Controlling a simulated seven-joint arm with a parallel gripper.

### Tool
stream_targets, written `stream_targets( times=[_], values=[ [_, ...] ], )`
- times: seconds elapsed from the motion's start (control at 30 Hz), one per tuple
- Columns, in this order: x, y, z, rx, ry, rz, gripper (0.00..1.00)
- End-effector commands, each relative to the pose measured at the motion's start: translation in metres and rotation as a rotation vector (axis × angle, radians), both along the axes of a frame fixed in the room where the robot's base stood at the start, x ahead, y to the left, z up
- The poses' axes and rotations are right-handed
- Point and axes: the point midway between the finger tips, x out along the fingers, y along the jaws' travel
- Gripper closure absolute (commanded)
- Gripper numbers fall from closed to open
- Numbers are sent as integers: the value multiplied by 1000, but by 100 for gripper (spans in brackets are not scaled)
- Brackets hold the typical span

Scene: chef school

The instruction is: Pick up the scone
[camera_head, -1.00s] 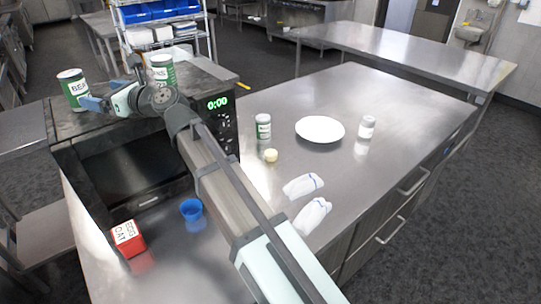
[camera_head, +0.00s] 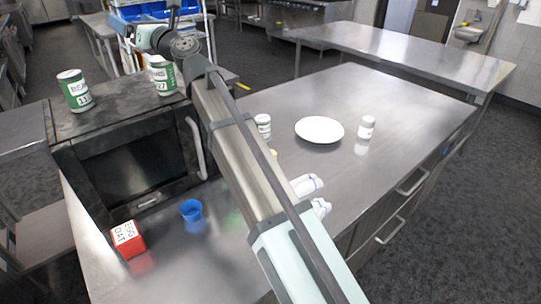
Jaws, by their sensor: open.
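The scone (camera_head: 274,153) is a small pale yellow piece on the steel counter, beside the green-and-white can. Only a sliver of it shows past my arm in the head view. My gripper (camera_head: 122,22) is raised above and behind the black microwave, at the upper left, far from the scone. It is open, and I see nothing held in it. Its fingers are small and hard to tell from the blue bins behind.
The microwave (camera_head: 128,165) carries two green cans (camera_head: 75,92) (camera_head: 162,75). On the counter are a white plate (camera_head: 319,130), a white jar (camera_head: 366,127), a green-and-white can (camera_head: 263,125), white cloths (camera_head: 306,186), a blue cup (camera_head: 191,210) and a red box (camera_head: 127,239). The counter's right side is clear.

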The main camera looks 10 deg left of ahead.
Motion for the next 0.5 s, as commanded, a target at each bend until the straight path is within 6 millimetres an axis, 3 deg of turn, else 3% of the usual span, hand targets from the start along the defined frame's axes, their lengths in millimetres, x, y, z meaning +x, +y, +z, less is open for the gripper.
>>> stream_targets(
  times=[0.03,0.1,0.23,0.5],
  values=[
    [18,-10,20,31,-4,-32,13],
    [37,-25,42,65,-16,-77,13],
    [67,-52,69,56,-94,-161,13],
    [91,-72,65,-171,-368,-257,13]
  ],
)
